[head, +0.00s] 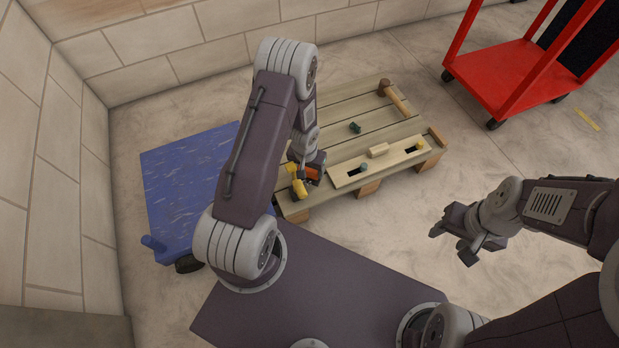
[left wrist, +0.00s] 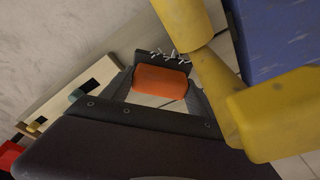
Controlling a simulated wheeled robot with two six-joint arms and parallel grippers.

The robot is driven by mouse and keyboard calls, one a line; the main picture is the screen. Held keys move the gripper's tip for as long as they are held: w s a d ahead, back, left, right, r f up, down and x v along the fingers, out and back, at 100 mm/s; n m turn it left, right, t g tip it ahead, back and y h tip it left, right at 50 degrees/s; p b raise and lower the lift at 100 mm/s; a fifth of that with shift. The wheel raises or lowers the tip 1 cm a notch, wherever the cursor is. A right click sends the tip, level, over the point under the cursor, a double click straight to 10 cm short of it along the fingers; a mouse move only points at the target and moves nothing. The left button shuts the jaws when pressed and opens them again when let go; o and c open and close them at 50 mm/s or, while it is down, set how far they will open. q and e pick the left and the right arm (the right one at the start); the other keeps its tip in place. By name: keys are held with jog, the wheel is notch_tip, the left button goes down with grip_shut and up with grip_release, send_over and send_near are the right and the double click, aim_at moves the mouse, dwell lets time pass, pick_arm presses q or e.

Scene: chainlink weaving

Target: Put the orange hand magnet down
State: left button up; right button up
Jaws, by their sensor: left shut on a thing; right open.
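The orange hand magnet (head: 313,173) is between the fingers of my left gripper (head: 314,166), near the front left corner of the wooden pallet (head: 340,110). In the left wrist view the magnet (left wrist: 160,83) lies across the gap of my left gripper (left wrist: 160,90), which is shut on it. Several small silvery pins (left wrist: 166,55) show at the dark far side of the magnet. I cannot tell whether the magnet touches the pallet. My right gripper (head: 453,244) is open and empty, right of the pallet.
A yellow tool (head: 298,186) is close beside the magnet. A slotted board (head: 350,176) with small blocks lies along the pallet's front. A mallet (head: 396,100) and a green piece (head: 355,127) lie farther back. A blue cart (head: 185,180) stands left, a red cart (head: 500,72) right.

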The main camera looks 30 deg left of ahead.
aim_at(309, 176)
pick_arm(q)
notch_tip(309, 176, down, 4)
jog(key=b, duration=0.4)
jog(key=shift+f, duration=0.2)
jog(key=shift+r, duration=0.3)
jog(key=shift+f, duration=0.15)
jog(key=o, duration=1.3)
